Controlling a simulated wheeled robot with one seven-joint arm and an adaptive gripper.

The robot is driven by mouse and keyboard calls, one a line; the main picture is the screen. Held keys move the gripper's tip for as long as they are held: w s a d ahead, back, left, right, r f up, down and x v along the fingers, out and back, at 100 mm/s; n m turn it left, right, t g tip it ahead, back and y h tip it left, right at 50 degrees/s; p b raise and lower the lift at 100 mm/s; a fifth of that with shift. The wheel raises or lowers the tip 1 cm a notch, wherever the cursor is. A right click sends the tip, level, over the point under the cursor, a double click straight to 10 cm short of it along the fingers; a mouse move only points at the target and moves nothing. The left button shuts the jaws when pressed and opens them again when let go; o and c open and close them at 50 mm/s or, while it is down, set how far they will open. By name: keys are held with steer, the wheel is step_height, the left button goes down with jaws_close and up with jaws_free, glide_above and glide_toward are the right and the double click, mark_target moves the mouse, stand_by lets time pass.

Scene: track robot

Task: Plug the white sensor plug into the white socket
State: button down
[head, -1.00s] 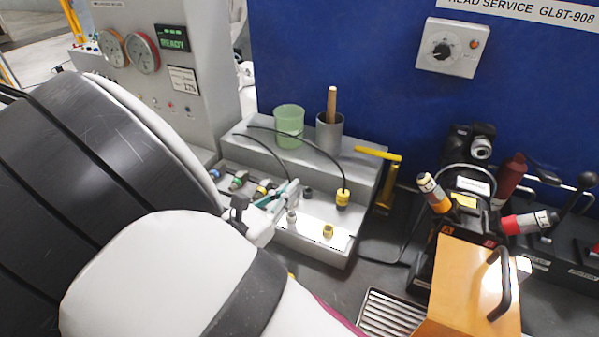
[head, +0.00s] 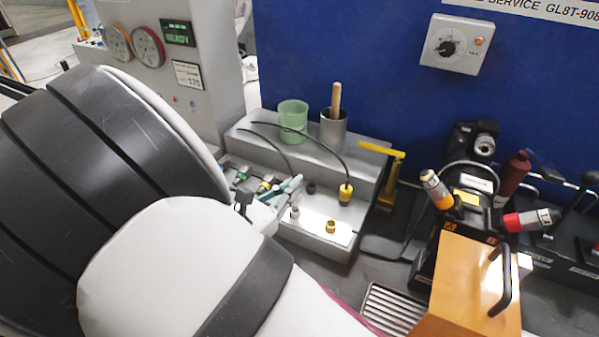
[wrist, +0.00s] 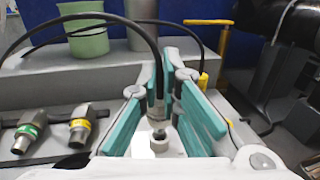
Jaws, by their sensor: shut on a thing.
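My gripper (wrist: 165,105) is shut on the white sensor plug (wrist: 157,108), with its teal finger pads on both sides. A black cable arches up from the plug. The plug looks roughly upright over the white socket (wrist: 160,142), which shows just below it in the wrist view; I cannot tell whether the two touch. In the head view, my gripper (head: 287,190) is at the grey block, and the white socket (head: 295,212) shows just below it. The plug is mostly hidden there.
A yellow plug (head: 345,193) stands on the block, near a yellow socket (head: 331,226) and a dark socket (head: 311,188). Green-banded (wrist: 25,134) and yellow-banded (wrist: 80,128) connectors lie left. A green cup (head: 293,120) and metal cup (head: 333,128) stand on the raised step behind.

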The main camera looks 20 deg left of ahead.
steer(key=shift+f+b, duration=0.6)
steer(key=shift+f, duration=0.7)
steer(key=c, duration=1.7)
jaws_free()
steer(key=shift+s, duration=0.1)
steer(key=v, duration=1.2)
